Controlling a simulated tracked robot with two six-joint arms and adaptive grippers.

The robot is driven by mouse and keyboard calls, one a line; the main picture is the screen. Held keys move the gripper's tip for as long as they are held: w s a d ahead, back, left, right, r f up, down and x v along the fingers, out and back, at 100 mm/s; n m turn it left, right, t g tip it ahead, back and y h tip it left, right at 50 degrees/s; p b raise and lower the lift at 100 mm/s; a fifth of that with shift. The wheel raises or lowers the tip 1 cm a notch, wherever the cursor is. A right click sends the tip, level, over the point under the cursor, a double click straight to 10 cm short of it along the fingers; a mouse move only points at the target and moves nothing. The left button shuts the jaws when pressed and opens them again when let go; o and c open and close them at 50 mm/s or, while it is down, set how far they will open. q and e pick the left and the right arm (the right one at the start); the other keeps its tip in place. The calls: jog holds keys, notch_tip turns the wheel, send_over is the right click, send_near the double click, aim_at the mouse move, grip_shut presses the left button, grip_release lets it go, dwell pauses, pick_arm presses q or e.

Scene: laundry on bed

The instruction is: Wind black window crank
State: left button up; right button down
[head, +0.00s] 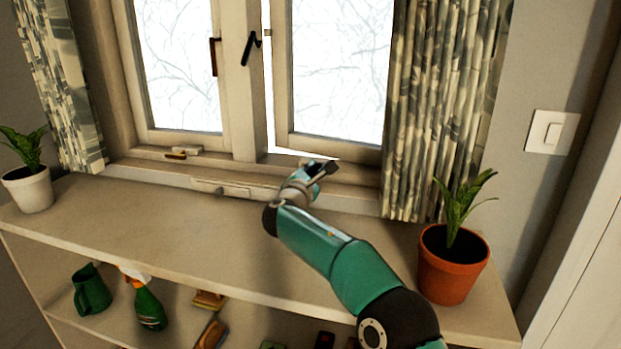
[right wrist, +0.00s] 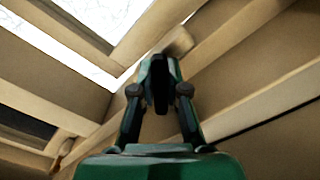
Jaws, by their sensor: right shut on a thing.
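My right gripper (head: 318,170) reaches over the shelf to the sill below the right window pane (head: 330,75). Its fingers are closed on the black window crank, which is mostly hidden by them. In the right wrist view the gripper (right wrist: 160,85) points up at the wooden frame, with a dark piece between its fingertips. The right sash (head: 335,150) stands slightly ajar, with a bright gap along its bottom edge. My left gripper is not in view.
A terracotta pot with a plant (head: 452,270) stands close to my right arm. A white pot (head: 30,187) stands at the left end of the shelf (head: 150,220). A patterned curtain (head: 440,110) hangs beside the gripper. A black latch handle (head: 250,47) is on the middle post.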

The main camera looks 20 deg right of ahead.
jog(key=shift+a+r, duration=0.1)
jog(key=shift+r, duration=0.2)
jog(key=c, duration=1.2)
grip_release()
jog(key=shift+f, duration=0.1)
jog(key=shift+o, duration=0.2)
jog(key=shift+f, duration=0.1)
jog(key=shift+v, duration=5.9)
